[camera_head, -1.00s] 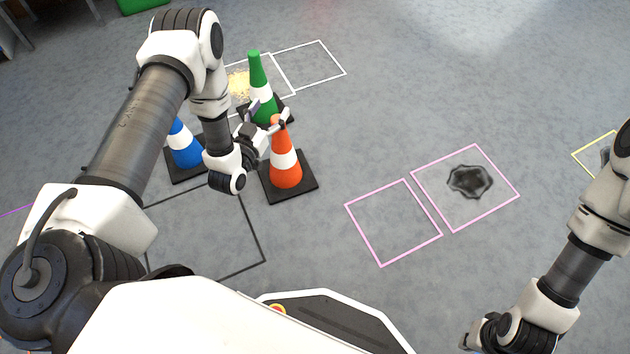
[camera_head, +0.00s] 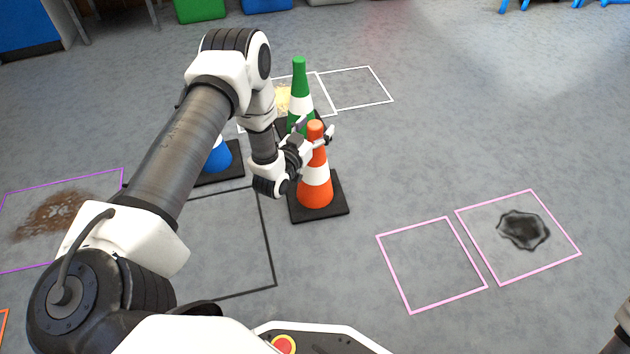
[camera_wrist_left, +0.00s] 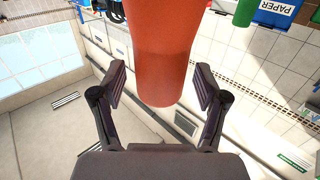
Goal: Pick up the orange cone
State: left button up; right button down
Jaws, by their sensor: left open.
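The orange cone (camera_head: 315,188) with a white band stands upright on its black square base, in the middle of the head view. My left gripper (camera_head: 321,138) is at the cone's upper part, its fingers open. In the left wrist view the cone's orange top (camera_wrist_left: 165,60) lies between the two spread fingers of the left gripper (camera_wrist_left: 162,90), with a gap on each side. My right gripper is out of view; only a bit of that arm shows at the lower right edge.
A green cone (camera_head: 300,90) stands just behind the orange one. A blue cone (camera_head: 219,157) stands to the left, partly hidden by my left arm. Pink squares (camera_head: 430,264) and a dark stain (camera_head: 523,230) mark the floor at right, which is otherwise clear.

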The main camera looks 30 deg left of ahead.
pick_arm(q)
grip_shut()
jog(key=shift+r, duration=0.1)
